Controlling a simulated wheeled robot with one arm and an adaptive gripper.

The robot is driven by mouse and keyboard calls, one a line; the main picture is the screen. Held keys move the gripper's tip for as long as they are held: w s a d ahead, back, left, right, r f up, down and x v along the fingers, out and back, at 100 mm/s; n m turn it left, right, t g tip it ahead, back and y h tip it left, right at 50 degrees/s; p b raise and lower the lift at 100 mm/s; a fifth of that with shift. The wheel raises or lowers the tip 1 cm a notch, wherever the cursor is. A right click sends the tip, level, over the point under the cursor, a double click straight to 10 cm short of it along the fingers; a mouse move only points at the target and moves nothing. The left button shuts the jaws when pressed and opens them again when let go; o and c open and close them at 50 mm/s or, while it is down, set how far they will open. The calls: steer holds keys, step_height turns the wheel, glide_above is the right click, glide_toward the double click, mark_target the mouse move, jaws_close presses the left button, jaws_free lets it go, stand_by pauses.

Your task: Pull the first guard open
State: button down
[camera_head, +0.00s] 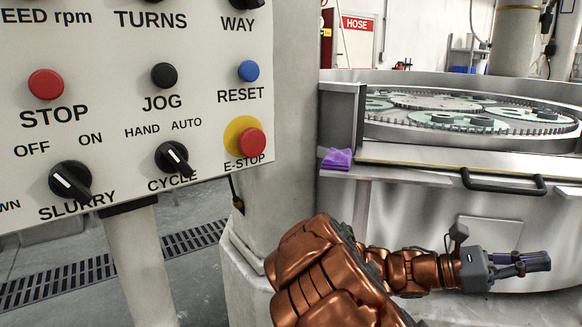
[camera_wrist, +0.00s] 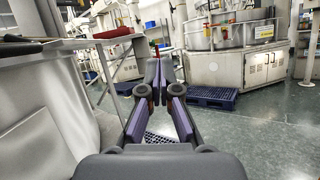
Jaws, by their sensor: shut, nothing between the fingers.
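The lapping machine's front guard (camera_head: 420,170) is a pale metal panel with a yellow strip along it, at the right of the head view. Its black bar handle (camera_head: 503,187) sticks out from the front. My gripper (camera_head: 540,261) is below and a little right of the handle, apart from it, with its fingers pointing right. In the wrist view the purple-padded fingers of my gripper (camera_wrist: 158,75) are together with nothing between them.
A control panel (camera_head: 130,130) with buttons and knobs fills the head view's left. A purple cloth (camera_head: 338,159) lies at the machine's left edge. In the wrist view, a blue pallet (camera_wrist: 211,97) stands on open floor before another machine (camera_wrist: 237,65).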

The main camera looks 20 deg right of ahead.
steer(key=s+a+m+t+y+p, duration=0.2)
steer(key=s+a+m+y+p, duration=0.2)
steer(key=s+y, duration=0.15)
steer(key=a+f+m+t+y+p, duration=0.1)
steer(key=a+m+t+y+p, duration=0.2)
steer(key=a, duration=1.6)
steer(key=t+y+p, duration=0.4)
steer(key=t+p, duration=0.1)
steer(key=p, duration=0.3)
steer(key=shift+a+f, duration=0.3)
steer(key=shift+f, duration=0.05)
steer(key=c, duration=1.8)
jaws_free()
steer(key=a+r+t+y+p, duration=0.1)
steer(key=a, duration=0.3)
steer(key=a+r+t+y+p, duration=0.1)
steer(key=a+p, duration=0.1)
steer(key=a, duration=0.1)
steer(key=w+a+r+t+y+p, duration=0.1)
steer(key=a+y, duration=0.1)
steer(key=a, duration=0.2)
steer(key=shift+a+r+m, duration=0.2)
steer(key=shift+a+m, duration=0.1)
steer(key=shift+m, duration=0.1)
steer(key=shift+c, duration=0.2)
steer(key=shift+o, duration=0.8)
steer(key=shift+a, duration=0.2)
steer(key=shift+o, duration=1.4)
